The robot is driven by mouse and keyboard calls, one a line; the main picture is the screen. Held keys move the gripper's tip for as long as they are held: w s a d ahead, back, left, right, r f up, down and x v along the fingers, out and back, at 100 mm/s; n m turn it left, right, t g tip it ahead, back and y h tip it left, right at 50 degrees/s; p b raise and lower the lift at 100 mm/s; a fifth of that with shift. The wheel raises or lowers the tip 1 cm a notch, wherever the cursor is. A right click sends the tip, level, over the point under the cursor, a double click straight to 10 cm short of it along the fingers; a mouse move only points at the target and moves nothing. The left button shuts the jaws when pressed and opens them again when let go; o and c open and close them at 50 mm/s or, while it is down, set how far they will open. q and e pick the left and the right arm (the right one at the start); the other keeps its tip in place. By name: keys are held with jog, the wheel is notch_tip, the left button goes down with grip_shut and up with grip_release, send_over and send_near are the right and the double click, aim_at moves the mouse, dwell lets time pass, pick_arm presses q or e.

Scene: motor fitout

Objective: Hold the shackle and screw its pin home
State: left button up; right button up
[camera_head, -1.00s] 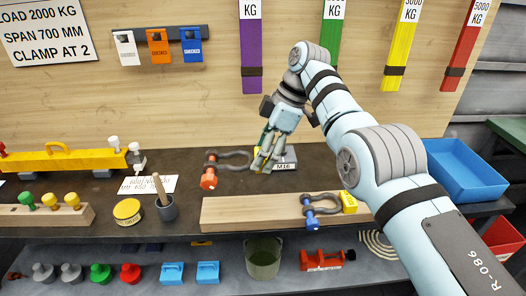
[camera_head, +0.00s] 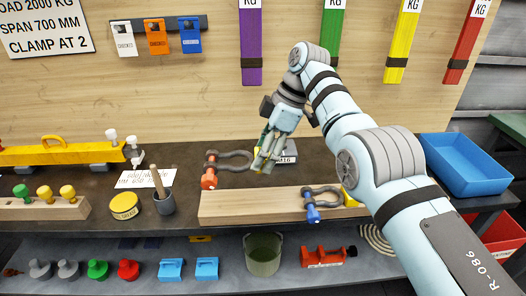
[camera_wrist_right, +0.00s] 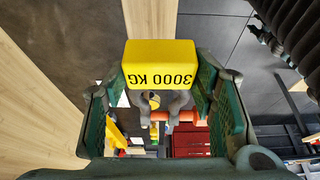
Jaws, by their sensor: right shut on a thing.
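A dark grey shackle (camera_head: 234,157) with an orange pin (camera_head: 208,173) is at the bench's middle, its bow towards my right gripper (camera_head: 262,164). In the right wrist view a yellow block (camera_wrist_right: 160,62) marked 3000 KG sits between the gripper's green pads, which are shut on it. Beyond it show the grey shackle's legs (camera_wrist_right: 178,104) and the orange pin (camera_wrist_right: 162,116). How far the pin is threaded cannot be told. My left gripper is not in view.
A second shackle (camera_head: 322,191) with a blue pin (camera_head: 312,213) lies on a wooden board (camera_head: 250,207). A block marked M16 (camera_head: 288,158) is behind my gripper. A dark cup (camera_head: 163,203) and yellow tin (camera_head: 125,206) stand left; a blue bin (camera_head: 465,180) is right.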

jog(key=shift+f+b, duration=0.5)
jog(key=shift+f, duration=0.1)
jog(key=shift+f+b, duration=1)
jog(key=shift+f, duration=0.05)
jog(key=shift+f+b, duration=1.5)
jog(key=shift+f, duration=0.3)
jog(key=shift+f+b, duration=0.6)
jog(key=shift+f, duration=0.05)
jog(key=shift+f+b, duration=0.55)
jog(key=shift+f, duration=0.2)
jog(key=shift+f+b, duration=0.55)
jog(key=shift+f, duration=0.1)
jog(key=shift+f+b, duration=0.5)
jog(key=shift+f, duration=0.25)
jog(key=shift+f+b, duration=0.4)
jog(key=shift+f, duration=0.2)
